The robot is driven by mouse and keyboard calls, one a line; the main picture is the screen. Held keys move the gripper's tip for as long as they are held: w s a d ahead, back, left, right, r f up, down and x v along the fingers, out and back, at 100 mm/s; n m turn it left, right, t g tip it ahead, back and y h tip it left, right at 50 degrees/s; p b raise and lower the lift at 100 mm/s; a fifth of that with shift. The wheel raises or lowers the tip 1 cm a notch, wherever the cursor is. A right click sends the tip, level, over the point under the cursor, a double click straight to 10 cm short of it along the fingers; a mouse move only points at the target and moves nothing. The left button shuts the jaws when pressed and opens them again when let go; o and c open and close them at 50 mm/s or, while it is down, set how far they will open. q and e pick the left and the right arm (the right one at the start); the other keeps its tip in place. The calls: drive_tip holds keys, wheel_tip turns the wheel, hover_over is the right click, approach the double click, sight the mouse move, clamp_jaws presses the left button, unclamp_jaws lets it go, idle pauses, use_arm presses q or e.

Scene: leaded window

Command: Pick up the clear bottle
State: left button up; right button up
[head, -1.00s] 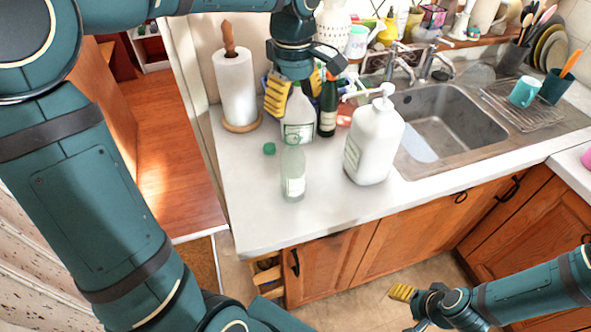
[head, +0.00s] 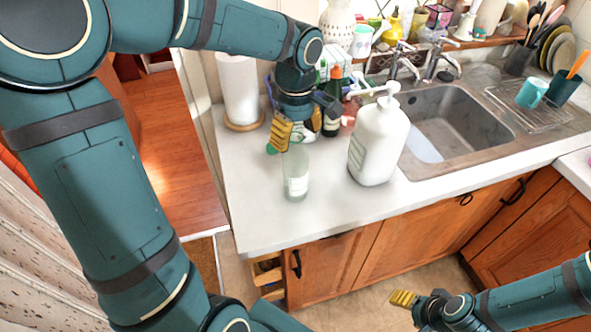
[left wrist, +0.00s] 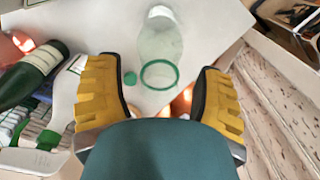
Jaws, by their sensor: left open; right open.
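The clear bottle (head: 296,178) stands upright on the white counter in the head view, with a pale label and its top hidden by my left gripper. My left gripper (head: 298,131) is open, just above and behind the bottle's upper part. In the left wrist view, the clear bottle (left wrist: 160,40) with a green ring at its near end lies beyond the gap between the open yellow fingers (left wrist: 160,92). No contact shows. My right gripper (head: 404,299) is open and empty, low at the right in front of the cabinets.
A white pump bottle (head: 378,145) stands right of the clear bottle. A dark green bottle (head: 331,108) stands behind my left gripper, a paper towel roll (head: 239,90) at back left. The counter's front left (head: 255,215) is clear.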

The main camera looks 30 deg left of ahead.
use_arm(q)
clamp_jaws()
drive_tip(key=shift+r, duration=0.1)
